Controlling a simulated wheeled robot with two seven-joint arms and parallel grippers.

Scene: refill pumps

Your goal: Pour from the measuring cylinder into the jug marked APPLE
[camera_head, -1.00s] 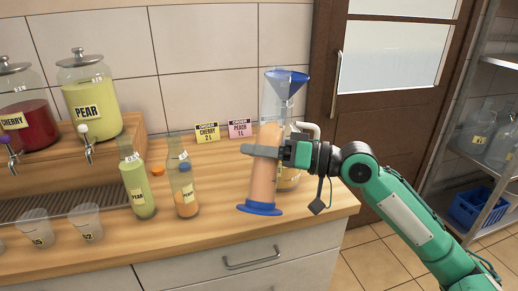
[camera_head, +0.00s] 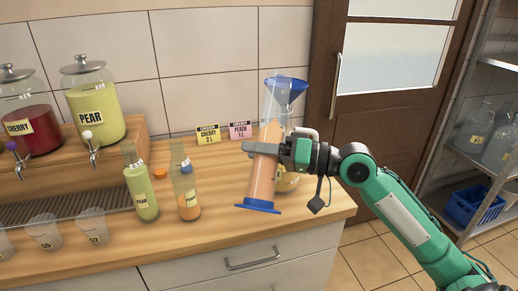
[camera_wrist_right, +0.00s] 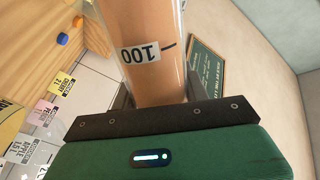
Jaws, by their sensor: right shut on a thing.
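The measuring cylinder (camera_head: 263,175) is clear with a blue foot and holds peach-coloured liquid. My right gripper (camera_head: 262,149) is shut around its middle and holds it in front of a jug, leaning slightly with its top to the right. In the right wrist view the cylinder (camera_wrist_right: 150,80) shows a 100 mark. The jug (camera_head: 288,180) stands behind, mostly hidden by cylinder and gripper; its handle shows at the right, and I cannot read its label. A blue funnel (camera_head: 288,86) shows above it. My left gripper is not in view.
Pear (camera_head: 142,190) and orange-filled (camera_head: 186,195) bottles stand left of the cylinder. Cherry (camera_head: 30,125) and pear (camera_head: 93,110) dispensers are at the back left, with cups in front. Order cards (camera_head: 207,133) stand by the wall; an APPLE card (camera_wrist_right: 29,149) shows in the wrist view.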

